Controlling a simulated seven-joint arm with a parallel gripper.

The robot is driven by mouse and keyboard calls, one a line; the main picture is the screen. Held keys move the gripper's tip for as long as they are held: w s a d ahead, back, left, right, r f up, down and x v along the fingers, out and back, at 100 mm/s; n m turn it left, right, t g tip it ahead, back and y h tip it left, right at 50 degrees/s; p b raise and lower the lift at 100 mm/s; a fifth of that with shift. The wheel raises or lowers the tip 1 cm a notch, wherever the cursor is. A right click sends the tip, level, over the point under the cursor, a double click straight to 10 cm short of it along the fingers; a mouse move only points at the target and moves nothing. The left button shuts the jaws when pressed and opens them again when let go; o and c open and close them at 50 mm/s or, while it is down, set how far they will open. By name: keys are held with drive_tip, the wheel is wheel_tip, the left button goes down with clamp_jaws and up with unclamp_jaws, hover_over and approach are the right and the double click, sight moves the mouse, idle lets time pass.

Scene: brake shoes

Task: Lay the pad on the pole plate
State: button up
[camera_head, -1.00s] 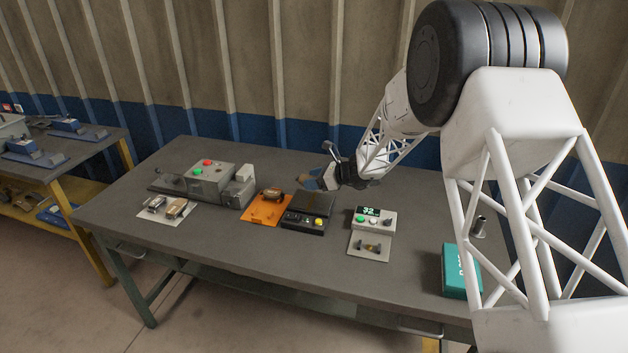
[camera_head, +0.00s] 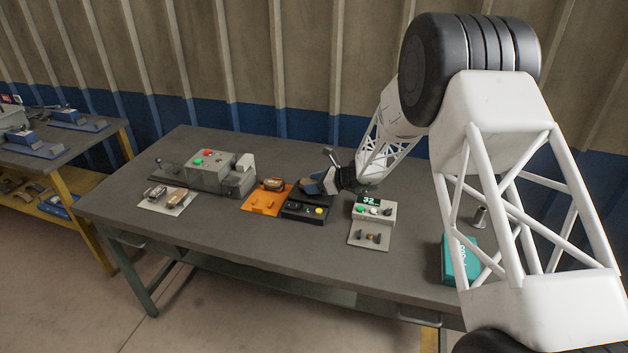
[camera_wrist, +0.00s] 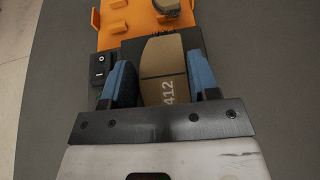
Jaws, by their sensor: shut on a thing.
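My gripper (camera_head: 318,184) is low over the black unit with the dark pole plate (camera_head: 320,200), its blue fingers pointing down and left. In the wrist view my gripper (camera_wrist: 162,80) is shut on a tan pad (camera_wrist: 162,62) marked "412", one blue finger along each side. The dark pole plate (camera_wrist: 128,48) shows beyond and around the pad's far end. The pad overlaps the plate in this view; I cannot tell whether it touches it. The pad's near end is hidden by the gripper's mount.
An orange fixture (camera_head: 258,205) with another brown pad stands directly left of the black unit. A grey machine with buttons (camera_head: 212,170) and a white tray with parts (camera_head: 153,206) are further left. A teal box (camera_head: 470,262) is at right.

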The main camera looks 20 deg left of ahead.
drive_tip(key=shift+s+d+f, duration=0.1)
drive_tip(key=shift+s+f, duration=0.1)
drive_tip(key=shift+f, duration=1.05)
idle(0.8)
drive_tip(key=o, duration=1.3)
drive_tip(key=shift+c, duration=0.2)
drive_tip(key=shift+d, duration=0.1)
drive_tip(key=shift+d+r, duration=0.15)
drive_tip(key=shift+d, duration=0.3)
drive_tip(key=v, duration=0.2)
drive_tip(key=r+v, duration=0.1)
drive_tip(key=v, duration=0.2)
drive_tip(key=shift+w+r, duration=0.15)
drive_tip(key=shift+d+r, duration=0.65)
drive_tip(key=shift+d, duration=0.05)
drive_tip(key=shift+r, duration=0.15)
